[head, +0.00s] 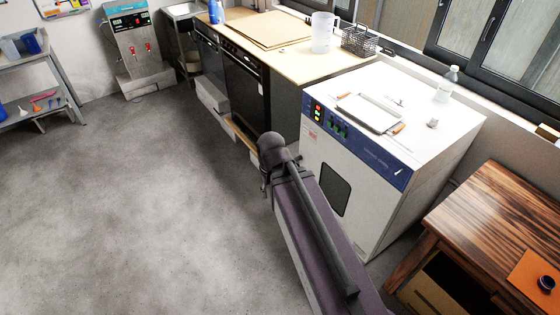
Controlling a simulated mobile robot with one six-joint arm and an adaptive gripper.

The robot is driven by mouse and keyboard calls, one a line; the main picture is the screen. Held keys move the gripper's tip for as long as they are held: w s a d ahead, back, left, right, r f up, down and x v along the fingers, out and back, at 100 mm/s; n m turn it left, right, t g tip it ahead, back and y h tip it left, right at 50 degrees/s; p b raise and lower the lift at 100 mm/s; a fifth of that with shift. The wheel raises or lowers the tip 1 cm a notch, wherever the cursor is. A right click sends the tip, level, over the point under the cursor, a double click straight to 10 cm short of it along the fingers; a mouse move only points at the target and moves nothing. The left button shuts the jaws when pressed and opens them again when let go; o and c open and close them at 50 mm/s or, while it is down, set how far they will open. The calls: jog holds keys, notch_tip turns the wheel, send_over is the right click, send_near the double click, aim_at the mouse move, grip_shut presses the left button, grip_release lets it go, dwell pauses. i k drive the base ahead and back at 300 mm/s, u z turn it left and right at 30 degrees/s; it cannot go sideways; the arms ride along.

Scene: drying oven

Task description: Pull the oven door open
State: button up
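The drying oven (370,150) is a white cabinet with a blue control strip (350,140) along the top of its front. Its door (318,158), with a dark window (336,190), looks shut against the front. My arm crosses the lower front of the oven and hides part of the door's lower left. No door handle can be made out. My arm runs up from the bottom edge to a dark joint left of the oven front. My gripper does not show; the parts beyond that joint are hidden.
A wooden table (490,225) stands close on the right. A bench (300,62) with a dark appliance (246,92) stands behind. The floor (150,220) on the left is clear.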

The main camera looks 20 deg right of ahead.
aim_at(365, 204)
jog(key=z, duration=0.1)
jog(key=i, duration=1.15)
jog(key=z, duration=0.55)
